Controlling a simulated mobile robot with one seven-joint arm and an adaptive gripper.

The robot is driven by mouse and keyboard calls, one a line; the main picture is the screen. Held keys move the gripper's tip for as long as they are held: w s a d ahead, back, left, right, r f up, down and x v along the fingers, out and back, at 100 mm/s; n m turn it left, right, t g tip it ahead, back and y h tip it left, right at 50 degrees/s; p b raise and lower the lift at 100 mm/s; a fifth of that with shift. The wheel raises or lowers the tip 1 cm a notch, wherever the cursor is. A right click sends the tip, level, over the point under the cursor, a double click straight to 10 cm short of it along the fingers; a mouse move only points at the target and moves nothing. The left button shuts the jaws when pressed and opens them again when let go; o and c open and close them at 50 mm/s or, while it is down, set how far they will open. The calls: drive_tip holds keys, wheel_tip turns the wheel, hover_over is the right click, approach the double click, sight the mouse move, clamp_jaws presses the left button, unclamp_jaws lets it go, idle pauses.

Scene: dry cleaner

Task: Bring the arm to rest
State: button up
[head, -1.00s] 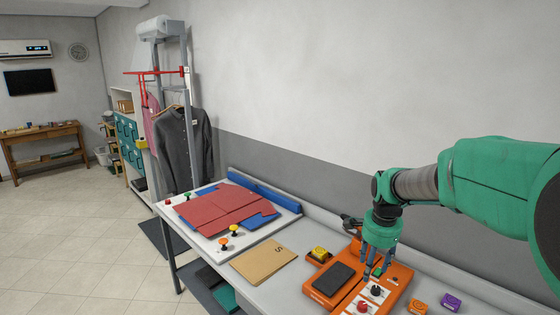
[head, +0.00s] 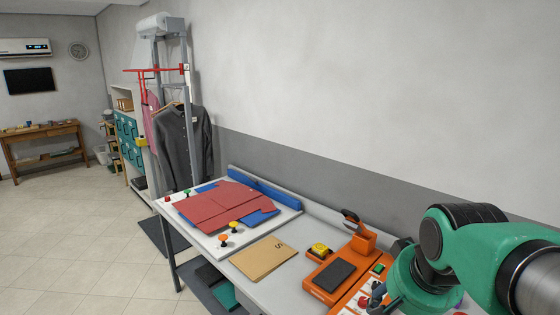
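My green and grey arm (head: 480,255) reaches in from the right edge, folded low over the right end of the worktable (head: 272,290). My gripper (head: 374,299) is partly visible at the bottom, as small dark parts beside the green wrist, over the orange device's control panel. Whether its fingers are apart or closed is too small and covered to tell. I see nothing held in it. The orange device (head: 318,285) has a dark pad (head: 335,274), a yellow button (head: 319,249) and an upright lever (head: 357,226).
A brown envelope (head: 264,259) lies left of the device. A grey jacket (head: 183,140) hangs on a rack behind. The wall is close behind the table; the floor at left is free.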

drive_tip(key=s+a+f+n+t, duration=0.1)
drive_tip(key=s+f+n, duration=0.1)
drive_tip(key=s, duration=0.7)
drive_tip(key=shift+f+n+b, duration=0.15)
drive_tip(key=shift+n+b, duration=0.2)
drive_tip(key=shift+n, duration=0.45)
drive_tip(key=shift+w, duration=0.1)
idle(2.1)
